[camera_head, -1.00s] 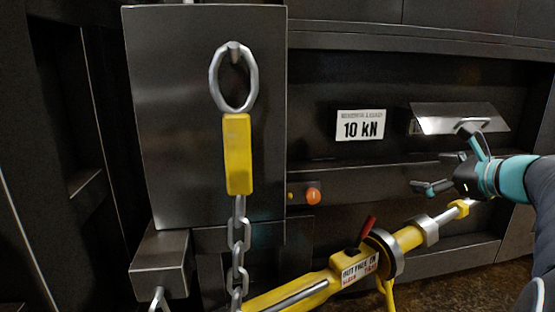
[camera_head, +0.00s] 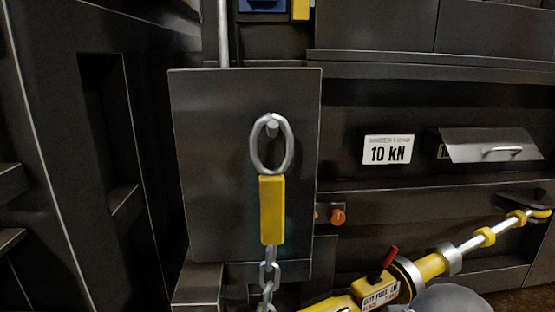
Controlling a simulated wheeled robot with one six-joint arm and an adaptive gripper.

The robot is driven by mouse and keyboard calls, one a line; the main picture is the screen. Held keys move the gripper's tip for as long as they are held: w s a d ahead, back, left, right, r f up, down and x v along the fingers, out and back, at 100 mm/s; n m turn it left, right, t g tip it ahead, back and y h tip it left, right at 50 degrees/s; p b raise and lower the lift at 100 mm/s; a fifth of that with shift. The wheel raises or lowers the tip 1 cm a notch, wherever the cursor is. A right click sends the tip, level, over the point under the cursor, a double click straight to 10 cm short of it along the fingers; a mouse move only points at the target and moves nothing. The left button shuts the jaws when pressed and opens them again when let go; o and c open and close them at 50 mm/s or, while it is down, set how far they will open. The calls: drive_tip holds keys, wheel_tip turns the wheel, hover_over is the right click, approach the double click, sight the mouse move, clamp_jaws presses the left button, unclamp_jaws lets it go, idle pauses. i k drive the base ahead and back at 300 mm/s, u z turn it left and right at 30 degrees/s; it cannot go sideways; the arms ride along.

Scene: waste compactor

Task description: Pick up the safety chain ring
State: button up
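The safety chain ring (camera_head: 289,148) is a silver oval ring. It hangs on a small peg on a dark metal panel, left of the picture's middle. A yellow tag (camera_head: 272,210) hangs directly below the ring, and a silver chain (camera_head: 267,275) runs down from the tag out of the picture. My gripper is not in view, so its opening cannot be seen.
A yellow ratchet bar (camera_head: 430,266) with a red lever (camera_head: 381,263) slants across the lower right. A 10 kN sign (camera_head: 388,149), a flap with a handle (camera_head: 490,146) and an orange button (camera_head: 338,216) are right of the panel. A grey rounded shape covers the bottom right.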

sight(272, 183)
drive_tip(key=z, duration=0.5)
drive_tip(key=k, duration=1.4)
drive_tip(key=u, duration=0.65)
